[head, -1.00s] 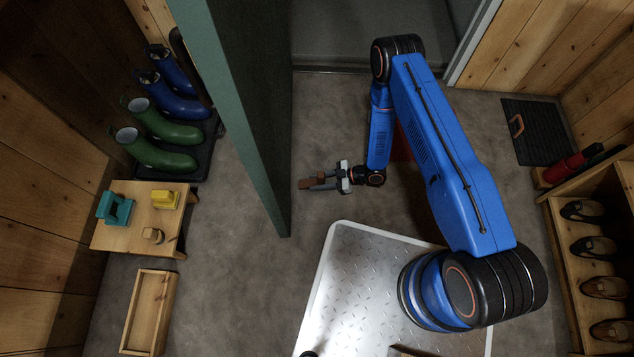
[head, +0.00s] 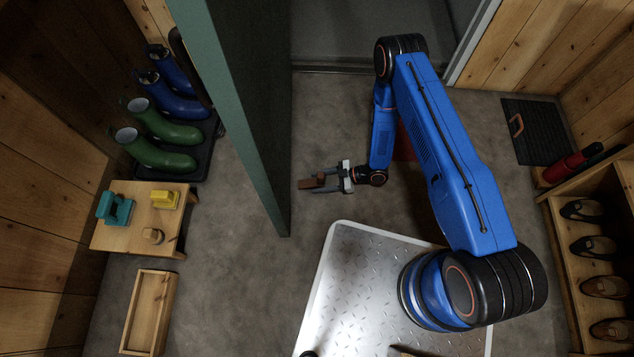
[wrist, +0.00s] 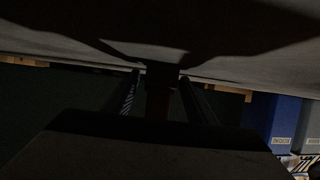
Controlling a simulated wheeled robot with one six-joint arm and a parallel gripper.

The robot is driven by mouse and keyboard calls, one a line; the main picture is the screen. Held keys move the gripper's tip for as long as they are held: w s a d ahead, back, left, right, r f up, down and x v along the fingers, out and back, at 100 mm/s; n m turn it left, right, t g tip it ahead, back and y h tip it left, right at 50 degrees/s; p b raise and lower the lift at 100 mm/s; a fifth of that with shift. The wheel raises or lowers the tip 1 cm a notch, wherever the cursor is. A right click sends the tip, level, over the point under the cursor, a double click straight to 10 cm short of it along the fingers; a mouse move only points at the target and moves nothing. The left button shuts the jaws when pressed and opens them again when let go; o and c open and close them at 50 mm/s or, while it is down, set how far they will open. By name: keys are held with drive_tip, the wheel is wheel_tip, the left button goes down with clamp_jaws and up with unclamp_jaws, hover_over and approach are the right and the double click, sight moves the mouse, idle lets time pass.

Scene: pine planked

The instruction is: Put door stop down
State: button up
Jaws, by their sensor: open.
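The brown wooden door stop (head: 309,183) is on or just above the grey floor, close to the free end of the green door (head: 232,110). My gripper (head: 321,182) points left at floor height, with its fingers apart on either side of the door stop. In the dark wrist view the door stop (wrist: 158,98) shows as a reddish-brown block between the two fingers, with a gap on each side. The wrist view is too dark to show where its underside rests.
The door stands open left of my gripper. A small bench (head: 137,236) with teal and yellow things and a boot tray (head: 200,165) lie beyond it. A shoe rack (head: 565,265) and dark mat (head: 535,140) are at right. Grey floor around my gripper is clear.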

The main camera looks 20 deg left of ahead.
drive_tip(key=v, duration=1.1)
